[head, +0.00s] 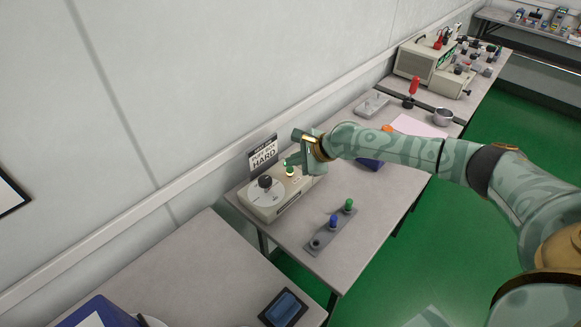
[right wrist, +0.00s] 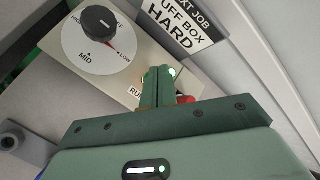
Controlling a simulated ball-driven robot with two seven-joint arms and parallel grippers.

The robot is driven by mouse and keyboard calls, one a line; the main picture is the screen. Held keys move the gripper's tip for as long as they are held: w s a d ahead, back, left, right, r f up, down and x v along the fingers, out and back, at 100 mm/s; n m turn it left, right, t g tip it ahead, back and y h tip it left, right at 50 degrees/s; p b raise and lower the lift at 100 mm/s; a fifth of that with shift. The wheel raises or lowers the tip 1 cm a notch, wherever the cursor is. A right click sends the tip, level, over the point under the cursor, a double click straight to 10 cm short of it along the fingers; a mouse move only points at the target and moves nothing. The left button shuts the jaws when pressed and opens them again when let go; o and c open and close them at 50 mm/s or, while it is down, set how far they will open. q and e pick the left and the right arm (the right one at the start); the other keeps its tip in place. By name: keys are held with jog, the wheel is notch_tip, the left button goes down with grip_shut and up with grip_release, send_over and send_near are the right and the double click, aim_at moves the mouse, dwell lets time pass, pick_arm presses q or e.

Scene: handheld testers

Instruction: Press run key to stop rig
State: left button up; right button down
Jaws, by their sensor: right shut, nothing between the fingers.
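The rig is a cream box (head: 283,205) with a white dial (head: 266,196) and a black knob, on the middle table by the wall. In the right wrist view, the dial (right wrist: 78,58) reads MID and LOW, and the knob's red mark points towards LOW. A RUN label (right wrist: 135,92) shows beside my right gripper (right wrist: 158,72), whose fingers are shut and empty over the panel. A bright lamp (right wrist: 173,72) and a red button (right wrist: 186,99) show beside the fingers. My left gripper is not in view.
A sign reading HARD (head: 263,156) stands behind the rig. A blue object sits beyond my right arm. Another machine (head: 425,66) stands farther back. The near table (head: 215,265) is mostly clear.

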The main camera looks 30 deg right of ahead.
jog(key=shift+f, duration=0.5)
dwell(0.7)
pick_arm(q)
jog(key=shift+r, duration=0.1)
pick_arm(e)
jog(key=shift+r, duration=0.1)
